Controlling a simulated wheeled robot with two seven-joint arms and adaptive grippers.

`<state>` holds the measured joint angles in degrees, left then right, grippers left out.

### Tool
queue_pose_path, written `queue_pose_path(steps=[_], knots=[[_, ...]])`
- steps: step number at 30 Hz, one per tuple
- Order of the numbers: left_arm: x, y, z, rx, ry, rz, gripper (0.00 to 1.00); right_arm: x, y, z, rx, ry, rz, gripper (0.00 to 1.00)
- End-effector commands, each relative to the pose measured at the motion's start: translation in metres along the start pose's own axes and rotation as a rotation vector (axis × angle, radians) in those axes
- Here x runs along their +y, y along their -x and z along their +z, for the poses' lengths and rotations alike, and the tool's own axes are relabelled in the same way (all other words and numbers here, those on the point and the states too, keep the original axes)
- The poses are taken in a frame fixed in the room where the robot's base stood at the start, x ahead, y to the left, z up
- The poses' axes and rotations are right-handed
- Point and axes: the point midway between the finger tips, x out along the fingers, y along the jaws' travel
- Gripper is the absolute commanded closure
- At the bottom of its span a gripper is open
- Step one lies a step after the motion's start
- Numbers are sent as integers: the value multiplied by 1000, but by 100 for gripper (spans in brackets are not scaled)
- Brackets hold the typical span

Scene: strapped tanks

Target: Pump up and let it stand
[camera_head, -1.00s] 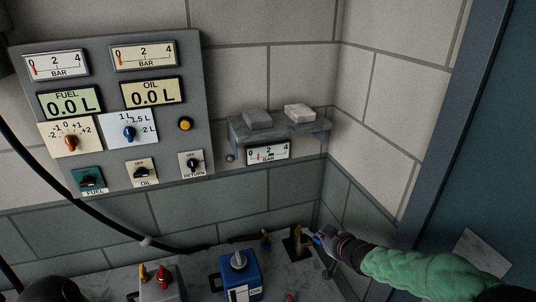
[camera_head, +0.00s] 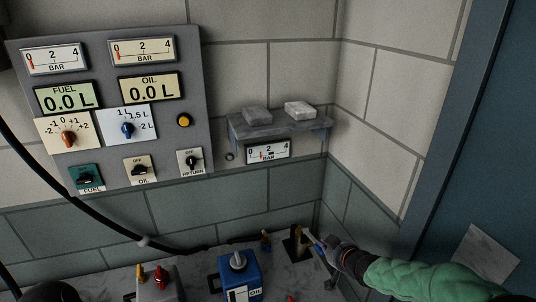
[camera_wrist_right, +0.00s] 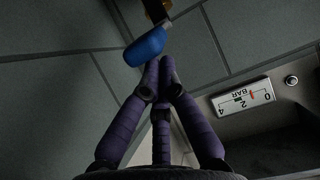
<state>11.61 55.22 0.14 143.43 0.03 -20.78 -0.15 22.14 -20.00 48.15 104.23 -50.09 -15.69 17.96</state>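A pump lever with a brass-coloured stand (camera_head: 298,240) and a blue grip (camera_head: 312,239) stands at the back right of the bench. My right gripper (camera_head: 325,245) is at the blue grip. In the right wrist view its fingers (camera_wrist_right: 161,66) are closed together, with the blue grip (camera_wrist_right: 146,46) just beyond and beside the tips, not between them. Whether they touch is unclear. The small wall gauge (camera_head: 267,152) has its red needle between 0 and 2 bar; it also shows upside down in the wrist view (camera_wrist_right: 243,97). My left gripper is not visible.
The wall panel (camera_head: 107,105) has two gauges near 0, FUEL and OIL displays at 0.0 L, and several knobs. A blue OIL tank (camera_head: 239,279) and a grey tank (camera_head: 160,288) stand in front. A shelf (camera_head: 277,127) holds two blocks. A black hose (camera_head: 110,224) crosses left.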

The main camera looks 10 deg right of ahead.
Motion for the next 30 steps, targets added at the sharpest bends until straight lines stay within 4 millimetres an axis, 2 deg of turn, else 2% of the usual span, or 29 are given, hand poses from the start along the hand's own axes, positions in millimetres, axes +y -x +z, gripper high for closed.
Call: queue_pose_path(steps=[1,13,30], knots=[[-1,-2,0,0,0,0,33,-1,-1,6,-6,-1,-1,100],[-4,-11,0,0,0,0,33,-1,-3,19,-6,-2,-2,100],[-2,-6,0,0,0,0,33,-1,-2,14,-7,-1,-2,100]])
